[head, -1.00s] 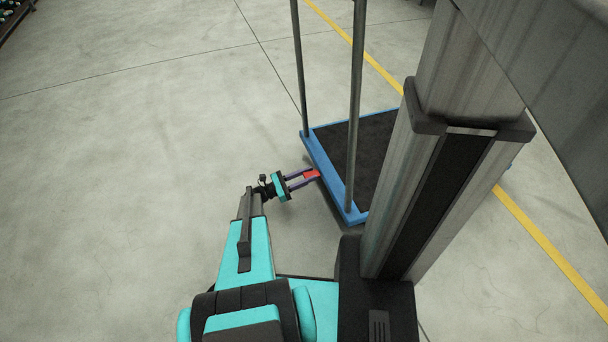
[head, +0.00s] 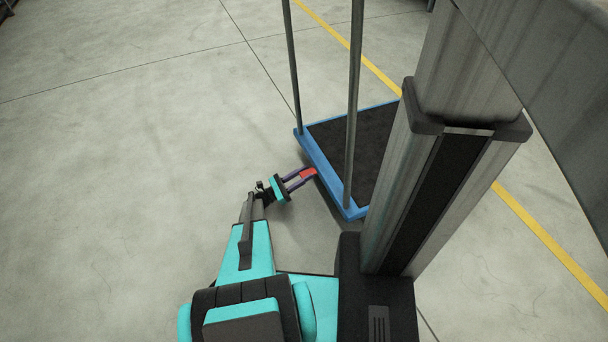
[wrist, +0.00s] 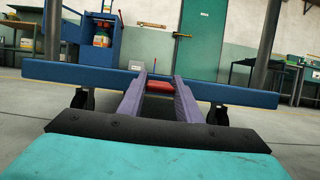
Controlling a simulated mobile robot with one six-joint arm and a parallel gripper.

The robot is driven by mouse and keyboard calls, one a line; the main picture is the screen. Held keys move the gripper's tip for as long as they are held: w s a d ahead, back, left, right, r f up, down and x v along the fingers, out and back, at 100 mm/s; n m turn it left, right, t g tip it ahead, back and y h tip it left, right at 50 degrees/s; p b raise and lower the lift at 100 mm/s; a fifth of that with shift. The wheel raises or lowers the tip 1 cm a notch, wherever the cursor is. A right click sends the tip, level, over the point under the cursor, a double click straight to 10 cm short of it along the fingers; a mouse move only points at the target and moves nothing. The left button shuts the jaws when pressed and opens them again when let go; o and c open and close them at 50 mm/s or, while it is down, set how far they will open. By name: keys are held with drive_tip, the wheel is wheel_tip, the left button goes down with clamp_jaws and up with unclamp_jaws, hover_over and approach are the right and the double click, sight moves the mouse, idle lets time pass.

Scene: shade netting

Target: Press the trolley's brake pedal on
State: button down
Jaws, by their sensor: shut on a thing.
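The trolley (head: 318,170) has a blue frame, a dark deck and two grey upright posts. Its red brake pedal (head: 308,173) sticks out from the near left edge of the frame. My gripper (head: 303,177) is at the pedal, with its two purple fingers on either side of it. The fingers are shut on the pedal. The pedal's underside is hidden.
Two dark castors (wrist: 218,114) show under the frame bar. Open concrete floor (head: 130,170) lies to the left. A yellow floor line (head: 550,240) runs beyond the trolley. A green door (wrist: 201,40) and benches stand far behind.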

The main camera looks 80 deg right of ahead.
drive_tip(key=shift+w, duration=0.1)
drive_tip(key=c, duration=1.3)
unclamp_jaws()
drive_tip(key=shift+w+a, duration=0.1)
drive_tip(key=shift+w+a+f, duration=0.2)
drive_tip(key=shift+w, duration=0.2)
drive_tip(key=shift+w+a+f+p, duration=0.3)
drive_tip(key=shift+w+a, duration=0.95)
drive_tip(key=shift+w, duration=1.05)
drive_tip(key=shift+w+a+f+p, duration=0.2)
drive_tip(key=shift+w+a+p, duration=0.2)
drive_tip(key=shift+w+a, duration=1.4)
drive_tip(key=shift+w+a+f+p, duration=0.3)
drive_tip(key=shift+w+a, duration=0.45)
drive_tip(key=shift+w, duration=2)
drive_tip(key=shift+c, duration=0.3)
